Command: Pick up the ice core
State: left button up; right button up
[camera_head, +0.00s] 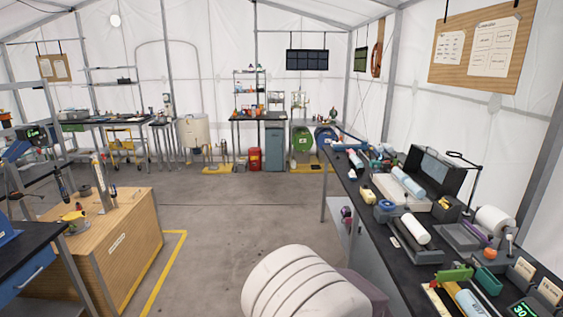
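Several pale cylinders lie on the long dark bench (335,190) at the right, and I cannot tell for sure which is the ice core. A pale blue cylinder (407,182) lies in a white tray, in front of an open black case. A whitish cylinder (415,228) lies nearer on the bench. A smaller pale cylinder (355,159) lies farther back. Another pale blue cylinder (470,303) lies at the near end, partly cut off by the frame. Neither of my grippers is in view.
A wooden crate (125,250) with tools on it stands at the left, beside a yellow floor line. A large white banded rounded shape (300,283) fills the bottom centre. The middle floor is clear. Shelves and a red can (254,159) stand at the back.

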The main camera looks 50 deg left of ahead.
aim_at(354, 158)
jog(key=u, duration=1.3)
jog(key=z, duration=3.6)
jog(key=u, duration=3.6)
jog(key=i+u, duration=0.4)
jog(key=i, duration=2.1)
